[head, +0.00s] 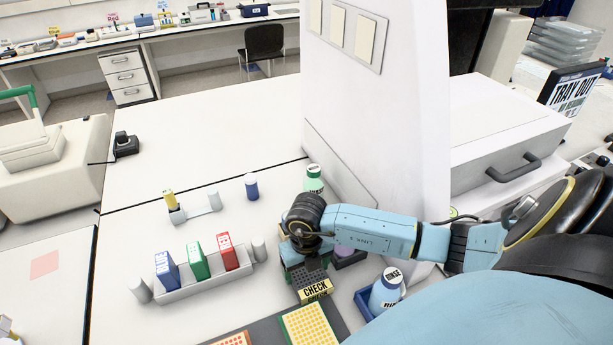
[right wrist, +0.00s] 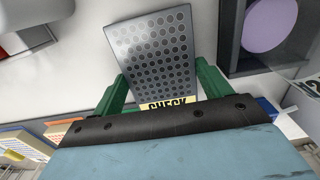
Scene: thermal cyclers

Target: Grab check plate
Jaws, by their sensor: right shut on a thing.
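The check plate (head: 311,281) is a dark grey well plate with a yellow label reading CHECK on its front. In the head view it is below my right gripper (head: 296,262), near the middle of the bench. In the right wrist view the check plate (right wrist: 155,55) lies between the two green fingers of my right gripper (right wrist: 158,88), with its rows of wells facing the camera and the yellow label nearest the wrist. The gripper is shut on the plate. Whether the plate touches a surface below is hidden. My left gripper is not in view.
A yellow-dotted plate (head: 311,325) lies on a dark mat just in front. A RINSE bottle (head: 386,289) stands in a blue tray to the right. A rack (head: 205,283) with blue, green and red boxes is to the left.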

